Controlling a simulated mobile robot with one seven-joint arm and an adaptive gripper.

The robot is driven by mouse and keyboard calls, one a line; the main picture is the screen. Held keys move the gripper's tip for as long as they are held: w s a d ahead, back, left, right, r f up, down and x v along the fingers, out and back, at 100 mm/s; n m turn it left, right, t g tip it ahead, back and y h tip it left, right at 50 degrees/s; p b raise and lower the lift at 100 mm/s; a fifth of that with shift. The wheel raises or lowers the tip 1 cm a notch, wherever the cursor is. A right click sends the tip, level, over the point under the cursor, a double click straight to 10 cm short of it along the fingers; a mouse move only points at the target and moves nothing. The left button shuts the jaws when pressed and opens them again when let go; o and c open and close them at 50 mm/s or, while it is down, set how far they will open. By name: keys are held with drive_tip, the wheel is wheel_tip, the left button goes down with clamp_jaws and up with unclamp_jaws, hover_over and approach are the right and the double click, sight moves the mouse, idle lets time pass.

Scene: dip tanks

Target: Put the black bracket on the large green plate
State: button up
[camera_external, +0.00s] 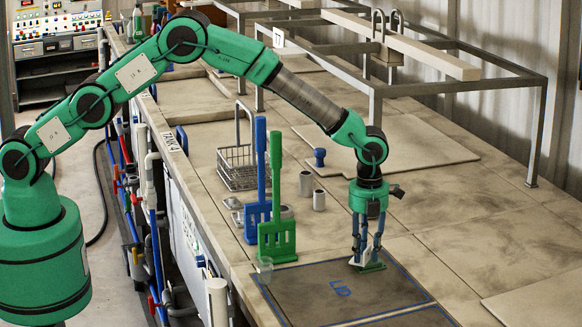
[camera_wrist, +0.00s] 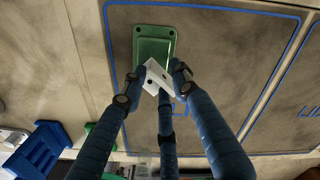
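My gripper (camera_external: 368,256) has blue fingers and points down over the dark lid panel. Its fingertips close around a pale, white-looking angled bracket (camera_wrist: 155,74); in the external view the bracket (camera_external: 359,263) shows between the fingers. A green plate (camera_wrist: 153,40) with a raised rim lies flat on the panel, just beyond the fingertips in the wrist view. In the external view the plate (camera_external: 373,268) is partly hidden by the fingers and bracket. The bracket overlaps the plate's near edge in the wrist view; I cannot tell whether they touch. I see no black bracket.
The dark panel (camera_external: 310,295) has blue outlines and lettering. Upright blue (camera_external: 258,205) and green (camera_external: 276,238) slotted paddles stand to the left, with a clear cup (camera_external: 265,268) nearby. A wire basket (camera_external: 238,168) and metal frame stand farther back. The bench at right is clear.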

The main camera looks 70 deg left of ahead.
wheel_tip(320, 180, up, 13)
drive_tip(key=b, duration=0.1)
drive_tip(key=shift+b, duration=0.4)
drive_tip(key=shift+f, duration=0.1)
idle(0.4)
